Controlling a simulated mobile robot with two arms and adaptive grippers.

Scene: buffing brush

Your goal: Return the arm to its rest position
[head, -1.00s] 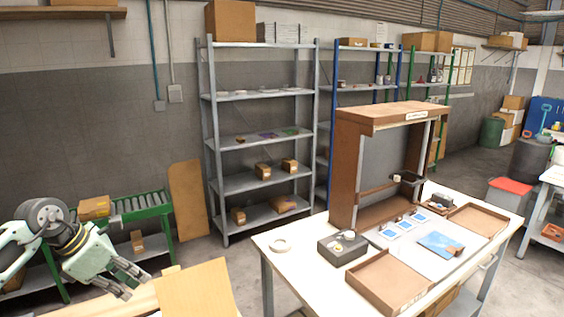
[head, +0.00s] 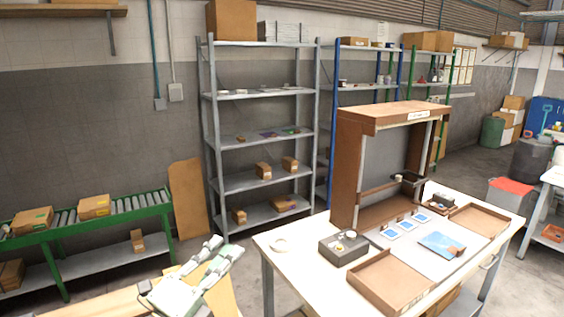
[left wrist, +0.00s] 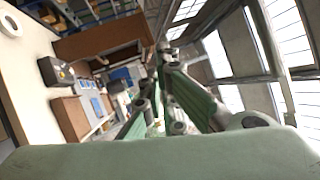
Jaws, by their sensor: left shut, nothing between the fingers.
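My left gripper (head: 225,247) is pale green and grey, low in the head view, left of the white workbench (head: 296,262). It points up and to the right, and its fingers are shut with nothing held. In the left wrist view its green fingers (left wrist: 163,70) reach away from the camera, and the bench shows tilted on the left. My right gripper is in neither view.
The bench carries a brown wooden frame (head: 347,175), a dark box (head: 344,249), a white ring (head: 280,245) and brown trays (head: 392,281). A green roller conveyor (head: 66,216) stands left, a grey shelf (head: 262,182) behind.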

